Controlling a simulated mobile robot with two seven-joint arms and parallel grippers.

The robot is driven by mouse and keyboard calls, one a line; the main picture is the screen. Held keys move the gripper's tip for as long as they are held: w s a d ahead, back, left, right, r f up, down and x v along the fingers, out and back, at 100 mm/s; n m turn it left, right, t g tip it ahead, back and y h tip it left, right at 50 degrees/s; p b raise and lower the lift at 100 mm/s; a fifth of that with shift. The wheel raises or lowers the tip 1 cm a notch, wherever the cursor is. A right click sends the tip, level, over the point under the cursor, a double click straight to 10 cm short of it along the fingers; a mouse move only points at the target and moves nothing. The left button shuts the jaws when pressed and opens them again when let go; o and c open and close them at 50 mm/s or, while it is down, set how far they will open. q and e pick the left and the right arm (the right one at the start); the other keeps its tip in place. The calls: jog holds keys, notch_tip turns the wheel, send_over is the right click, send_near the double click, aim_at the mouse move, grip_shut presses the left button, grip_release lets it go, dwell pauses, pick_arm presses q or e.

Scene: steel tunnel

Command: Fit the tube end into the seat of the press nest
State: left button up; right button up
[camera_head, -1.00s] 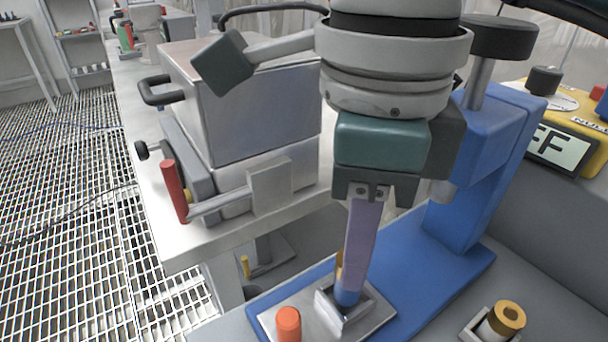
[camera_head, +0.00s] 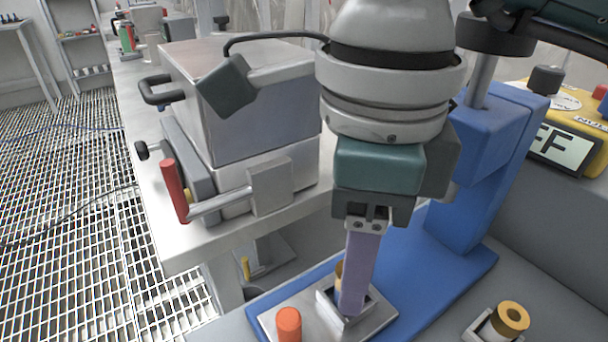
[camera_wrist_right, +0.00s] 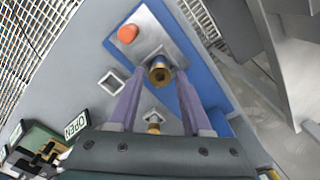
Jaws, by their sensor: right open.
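The press nest (camera_head: 328,303) is a small square metal seat on a steel plate (camera_head: 300,312) on the blue press base. A tube with a brass-coloured end (camera_head: 339,274) stands in it, mostly hidden behind my finger; its round brass top (camera_wrist_right: 160,74) shows in the right wrist view. I cannot tell how deep it sits. My right gripper (camera_head: 352,308) points down at the nest. In the right wrist view its two purple fingers are apart, one on each side of the tube, with the gripper (camera_wrist_right: 161,82) open. My left gripper is not in view.
An orange button (camera_head: 289,323) stands on the plate left of the nest. Another brass-topped tube (camera_head: 511,317) sits in a square holder at right. The blue press column (camera_head: 470,190) rises close behind my gripper. A metal box (camera_head: 245,105) stands on the bench at left.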

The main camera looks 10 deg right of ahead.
notch_tip(320, 180, up, 12)
jog(key=p, duration=0.1)
jog(key=shift+r, duration=0.15)
jog(key=shift+s, duration=0.1)
